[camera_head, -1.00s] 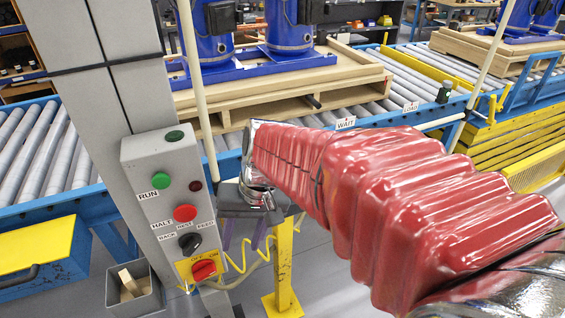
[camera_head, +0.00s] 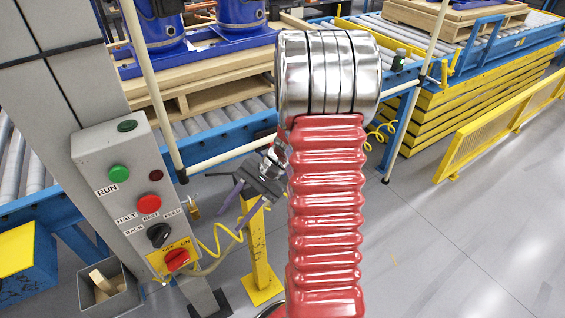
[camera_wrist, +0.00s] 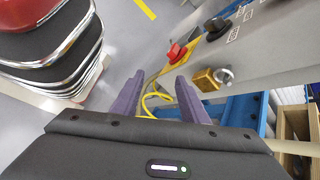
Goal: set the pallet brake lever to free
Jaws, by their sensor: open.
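I cannot make out a pallet brake lever or a "free" mark in either current view. A wooden pallet (camera_head: 205,95) with blue compressors (camera_head: 160,25) on it sits on the roller conveyor (camera_head: 222,122) in the head view. My gripper (camera_head: 236,203) is between the control box and my red-sleeved arm, which hides part of the conveyor. In the wrist view my gripper (camera_wrist: 158,82) has its two purple fingers apart, with nothing between them. A small brass block with a metal loop (camera_wrist: 207,79) is just beyond the right finger, apart from it.
The grey control box (camera_head: 120,175) has several buttons, a black knob (camera_head: 158,235) and a red switch (camera_head: 177,259). A yellow post (camera_head: 260,255) and cable (camera_head: 210,248) are near the gripper. A bin (camera_head: 108,290) stands below left.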

